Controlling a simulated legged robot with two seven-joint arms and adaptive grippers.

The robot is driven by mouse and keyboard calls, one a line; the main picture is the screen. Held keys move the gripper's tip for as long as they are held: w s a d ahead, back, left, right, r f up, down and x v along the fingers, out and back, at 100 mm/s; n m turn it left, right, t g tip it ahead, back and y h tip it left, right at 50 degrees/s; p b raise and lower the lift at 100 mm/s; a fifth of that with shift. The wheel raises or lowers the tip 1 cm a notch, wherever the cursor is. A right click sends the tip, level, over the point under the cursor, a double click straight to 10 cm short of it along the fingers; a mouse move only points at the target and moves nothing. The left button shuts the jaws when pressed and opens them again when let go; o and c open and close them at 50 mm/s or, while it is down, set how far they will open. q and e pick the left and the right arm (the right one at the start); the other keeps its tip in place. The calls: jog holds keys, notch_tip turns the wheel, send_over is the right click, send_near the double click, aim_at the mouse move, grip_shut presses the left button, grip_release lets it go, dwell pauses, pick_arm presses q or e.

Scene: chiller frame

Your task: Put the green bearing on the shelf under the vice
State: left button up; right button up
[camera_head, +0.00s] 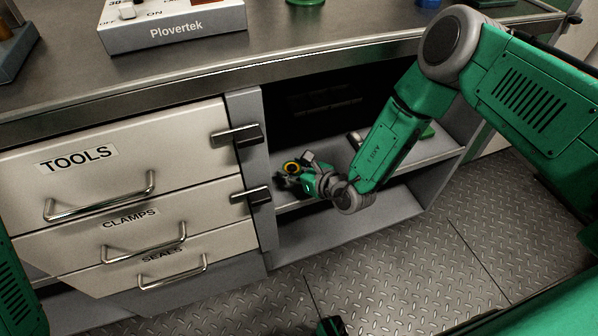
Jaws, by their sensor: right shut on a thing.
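My right gripper (293,175) is at the left part of the open bay under the worktop, near the front edge of the shelf (440,152). My right forearm crosses the bay and hides part of the shelf. I cannot clearly identify the vice. My left gripper is not clearly seen.
Drawers (110,173) labelled TOOLS, CLAMPS and SEALS stand left of the bay, beside black latches (237,135). A Plovertek box (175,27) sits on the worktop (330,45). The lower bay floor (340,232) looks clear.

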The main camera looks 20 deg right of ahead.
jog(key=shift+d+f, duration=0.2)
jog(key=shift+f, duration=0.55)
notch_tip(320, 180, down, 3)
jog(key=shift+f+b, duration=0.15)
jog(key=shift+b, duration=0.8)
jog(key=shift+a, duration=0.15)
jog(key=o, duration=1.2)
